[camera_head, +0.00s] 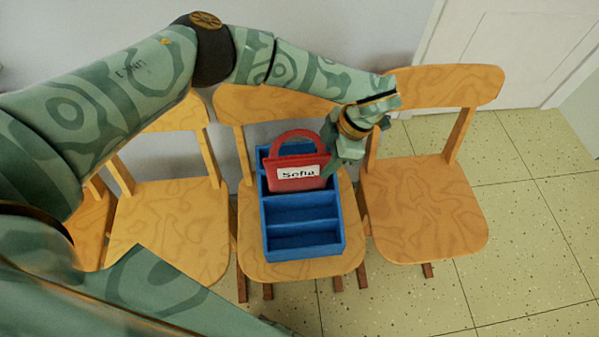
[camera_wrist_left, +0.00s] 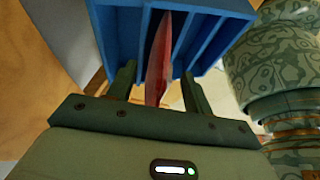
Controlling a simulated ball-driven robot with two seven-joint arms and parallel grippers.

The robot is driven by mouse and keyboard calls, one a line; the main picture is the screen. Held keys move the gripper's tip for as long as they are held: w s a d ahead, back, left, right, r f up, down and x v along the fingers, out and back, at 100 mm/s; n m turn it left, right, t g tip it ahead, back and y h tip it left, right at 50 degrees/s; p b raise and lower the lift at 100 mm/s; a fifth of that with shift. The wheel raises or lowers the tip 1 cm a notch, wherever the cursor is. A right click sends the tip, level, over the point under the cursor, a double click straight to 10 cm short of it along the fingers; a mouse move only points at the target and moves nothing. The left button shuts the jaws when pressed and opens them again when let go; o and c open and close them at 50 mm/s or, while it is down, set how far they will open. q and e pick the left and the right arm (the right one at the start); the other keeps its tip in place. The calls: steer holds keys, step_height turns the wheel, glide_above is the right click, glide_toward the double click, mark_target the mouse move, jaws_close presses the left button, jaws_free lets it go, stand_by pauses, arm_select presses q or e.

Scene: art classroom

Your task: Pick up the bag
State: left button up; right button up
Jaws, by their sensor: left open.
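The red bag (camera_head: 298,181) has a looped handle and a white label reading "Sofia". It stands upright in the rear part of a blue divided box (camera_head: 305,253) on the seat of a wooden chair. My left gripper (camera_head: 338,160) is at the bag's right side in the head view, and its arm reaches across from the left. In the left wrist view the bag (camera_wrist_left: 160,65) shows edge-on between the two open fingers (camera_wrist_left: 155,88), with gaps on both sides. The blue box (camera_wrist_left: 195,30) lies just beyond the fingertips. My right gripper is not in view.
Wooden chairs stand in a row on both sides, with an empty chair (camera_head: 425,205) at right. The box's front compartments look empty. A wall is close behind the chairs, and a white door (camera_head: 520,45) is at the upper right. Tiled floor (camera_head: 530,240) is open at right.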

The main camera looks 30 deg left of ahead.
arm_select(q)
steer(key=shift+x, duration=1)
steer(key=shift+d+r, duration=0.1)
steer(key=shift+r, duration=0.05)
steer(key=shift+c, duration=0.6)
jaws_close()
